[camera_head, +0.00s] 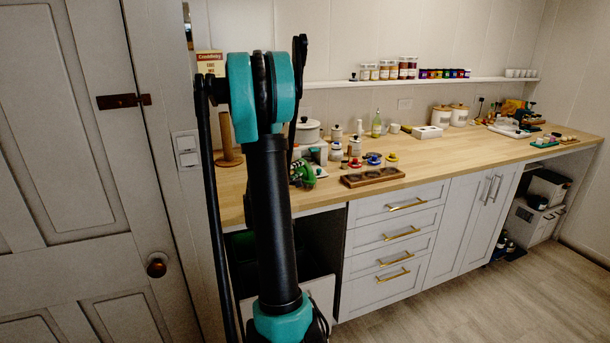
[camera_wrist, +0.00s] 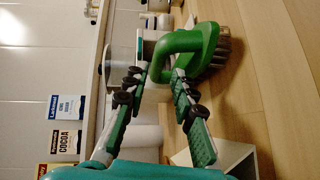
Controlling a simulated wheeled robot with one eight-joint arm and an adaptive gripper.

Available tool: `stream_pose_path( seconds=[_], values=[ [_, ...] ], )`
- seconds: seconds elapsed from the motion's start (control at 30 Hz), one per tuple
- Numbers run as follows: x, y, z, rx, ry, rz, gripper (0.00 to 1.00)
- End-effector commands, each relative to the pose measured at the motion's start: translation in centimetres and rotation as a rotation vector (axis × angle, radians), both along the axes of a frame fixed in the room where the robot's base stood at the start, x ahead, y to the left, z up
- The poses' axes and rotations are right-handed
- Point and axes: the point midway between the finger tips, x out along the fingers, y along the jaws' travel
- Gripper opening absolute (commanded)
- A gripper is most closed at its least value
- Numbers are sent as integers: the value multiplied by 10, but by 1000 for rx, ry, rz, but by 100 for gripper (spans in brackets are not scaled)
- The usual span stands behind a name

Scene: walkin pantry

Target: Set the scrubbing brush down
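In the head view the brush (camera_head: 303,173) shows as a green shape near the counter's front left edge, just right of my arm. I cannot tell whether the bristles touch the counter.
The wooden counter (camera_head: 440,155) runs along the wall. A dark wooden tray with round hollows (camera_head: 372,177) and several small colored items sit right of the brush. A white lidded pot (camera_head: 307,131) stands behind. Some bare counter shows in front of the tray and farther right.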

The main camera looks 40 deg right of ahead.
Motion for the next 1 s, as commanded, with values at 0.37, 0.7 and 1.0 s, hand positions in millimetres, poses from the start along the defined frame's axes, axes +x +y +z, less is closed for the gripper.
stream_pose_path(
  seconds=[0.37, 0.7, 1.0],
  values=[
    [19, -40, -4, 1, -1, -2, 26],
    [22, -45, -4, 0, -1, 0, 20],
    [22, -45, -4, 0, -1, 0, 0]
  ],
)
